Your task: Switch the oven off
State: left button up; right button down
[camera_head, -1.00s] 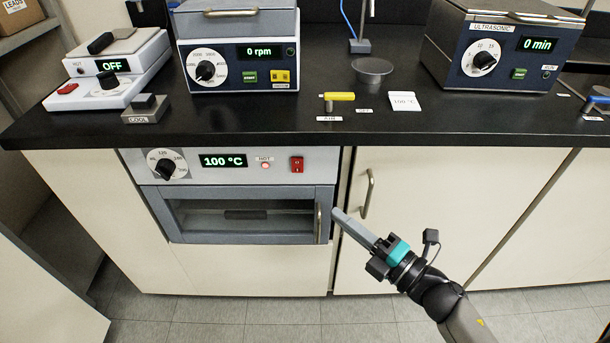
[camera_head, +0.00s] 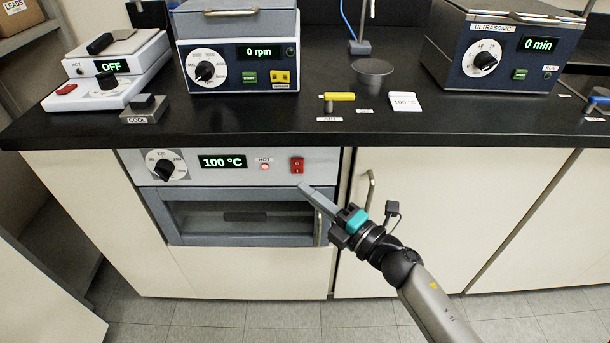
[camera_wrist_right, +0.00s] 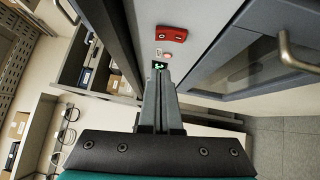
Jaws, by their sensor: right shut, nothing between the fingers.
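The oven (camera_head: 220,166) is built in under the black bench, with a dial, a display reading 100 °C, a HOT lamp (camera_head: 265,166) that is lit red, and a red rocker switch (camera_head: 297,165). The oven door (camera_head: 240,240) below is closed. My right gripper (camera_head: 303,188) is shut and empty, its tips just below the red switch in the head view; I cannot tell whether they touch the panel. In the right wrist view the shut fingers (camera_wrist_right: 160,75) point toward the panel, with the red switch (camera_wrist_right: 171,34) beyond their tips. My left gripper is not in view.
The oven door handle (camera_head: 319,226) and a cupboard handle (camera_head: 368,190) stick out near my right arm. The bench edge (camera_head: 300,140) overhangs above the panel. The floor in front is clear.

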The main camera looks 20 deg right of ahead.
aim_at(293, 163)
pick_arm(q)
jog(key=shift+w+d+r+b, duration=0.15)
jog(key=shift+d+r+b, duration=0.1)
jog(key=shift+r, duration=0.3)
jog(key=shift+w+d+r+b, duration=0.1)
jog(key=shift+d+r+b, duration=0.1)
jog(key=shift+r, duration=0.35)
pick_arm(e)
jog(key=shift+w+d+r, duration=0.1)
jog(key=shift+w+d, duration=0.05)
jog(key=shift+w, duration=0.7)
jog(key=shift+w+d+r, duration=0.1)
jog(key=shift+w, duration=0.7)
jog(key=shift+w+d+r, duration=0.1)
jog(key=shift+w+d, duration=0.05)
jog(key=shift+w, duration=0.7)
jog(key=shift+w+r, duration=0.15)
jog(key=shift+w, duration=0.05)
jog(key=shift+d, duration=0.1)
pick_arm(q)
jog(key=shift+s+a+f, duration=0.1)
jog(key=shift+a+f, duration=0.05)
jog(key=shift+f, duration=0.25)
